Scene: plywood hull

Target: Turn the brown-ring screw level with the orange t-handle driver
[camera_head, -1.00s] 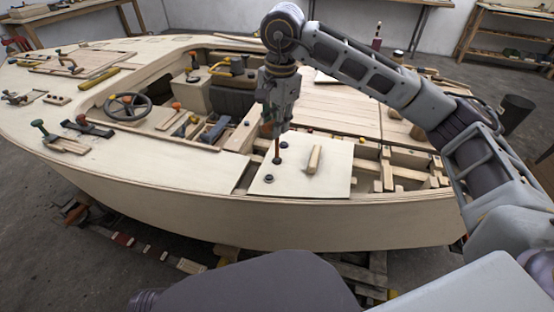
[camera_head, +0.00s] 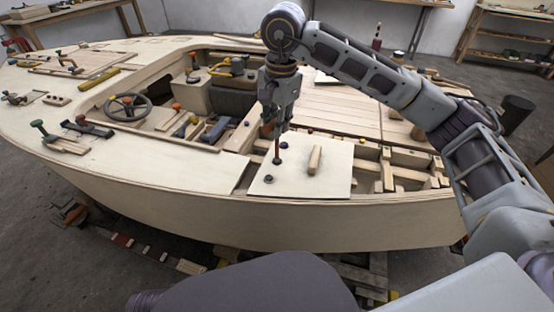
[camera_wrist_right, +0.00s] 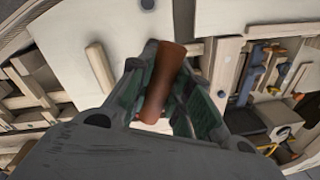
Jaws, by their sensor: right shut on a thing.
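My right gripper (camera_head: 273,128) is shut on the orange handle of the t-handle driver, above the pale hatch panel. The handle (camera_wrist_right: 162,84) lies across between the fingers in the right wrist view. The driver's thin brown shaft (camera_head: 277,148) stands roughly upright below the fingers. Its foot meets a dark round screw (camera_head: 277,161) on the panel; the exact seating and the ring's colour are too small to tell. A second dark screw (camera_head: 268,179) sits nearer the panel's front edge. One dark screw head (camera_wrist_right: 148,4) shows at the top of the right wrist view. My left gripper is out of view.
The pale panel (camera_head: 330,181) carries a wooden block (camera_head: 314,160) right of the driver. Open framing with wooden ribs (camera_head: 388,172) lies further right. The cockpit with a steering wheel (camera_head: 127,106) and loose tools is to the left.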

